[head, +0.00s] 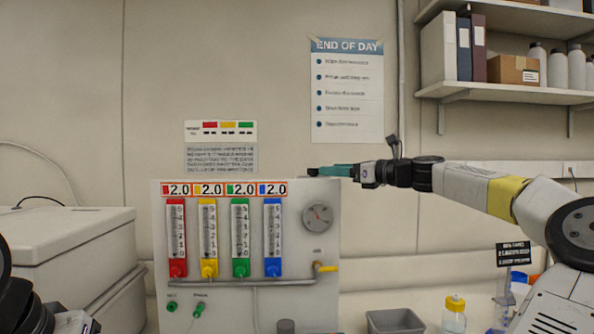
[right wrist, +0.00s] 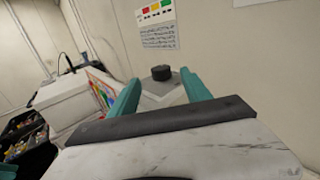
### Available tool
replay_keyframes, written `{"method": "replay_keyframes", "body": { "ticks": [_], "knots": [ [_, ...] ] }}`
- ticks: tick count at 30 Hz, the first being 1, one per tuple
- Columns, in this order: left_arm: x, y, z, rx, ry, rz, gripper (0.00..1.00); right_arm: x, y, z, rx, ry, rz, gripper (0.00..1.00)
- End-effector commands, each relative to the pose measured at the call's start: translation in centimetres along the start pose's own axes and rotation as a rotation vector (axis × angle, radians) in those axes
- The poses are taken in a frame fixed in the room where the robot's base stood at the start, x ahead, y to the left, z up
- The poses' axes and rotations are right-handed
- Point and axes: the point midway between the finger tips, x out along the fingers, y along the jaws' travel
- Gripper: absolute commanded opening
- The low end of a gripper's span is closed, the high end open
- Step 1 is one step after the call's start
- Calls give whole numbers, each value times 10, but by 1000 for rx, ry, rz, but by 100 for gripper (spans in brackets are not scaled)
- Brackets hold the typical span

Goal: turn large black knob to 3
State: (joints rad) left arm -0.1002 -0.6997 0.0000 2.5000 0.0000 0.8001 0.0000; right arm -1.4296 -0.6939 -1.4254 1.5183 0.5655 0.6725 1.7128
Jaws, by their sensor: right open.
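A large black knob (right wrist: 161,73) stands upright on the grey top of the panel box, seen in the right wrist view. It lies ahead of and between the two teal fingers of my right gripper (right wrist: 160,95), which are spread with a gap on both sides. In the head view my right gripper (head: 335,170) reaches in from the right, level with the top edge of the panel box (head: 320,270). A small dark shape shows at its fingertips there; I cannot tell if it is the knob. Any scale around the knob is not readable. My left gripper is not clearly visible.
A white container (head: 75,245) stands left. A grey bin (head: 395,321) and yellow-capped bottle (head: 454,314) stand low right. Shelves hang upper right.

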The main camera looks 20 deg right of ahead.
Motion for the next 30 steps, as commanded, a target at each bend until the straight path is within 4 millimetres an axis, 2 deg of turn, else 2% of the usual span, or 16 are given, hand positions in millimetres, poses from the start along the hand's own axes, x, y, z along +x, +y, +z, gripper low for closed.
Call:
{"method": "replay_keyframes", "body": {
  "ticks": [3, 9, 20, 23, 29, 30],
  "knots": [
    [0, 0, 0, 0, 0, 0, 36, 22, 1, 1, -1, -1, 4, 56],
    [0, 0, 0, 0, 0, 0, 36, 45, 0, 1, -3, 0, 1, 56],
    [0, 0, 0, 0, 0, 0, 36, 52, 0, 0, -3, 1, -1, 56],
    [0, 0, 0, 0, 0, 0, 36, 52, 0, 0, -3, 1, -1, 41],
    [0, 0, 0, 0, 0, 0, 36, 52, 0, 0, -4, 1, -1, 1],
    [0, 0, 0, 0, 0, 0, 36, 52, 0, 0, -4, 1, -1, 0]
  ]
}}
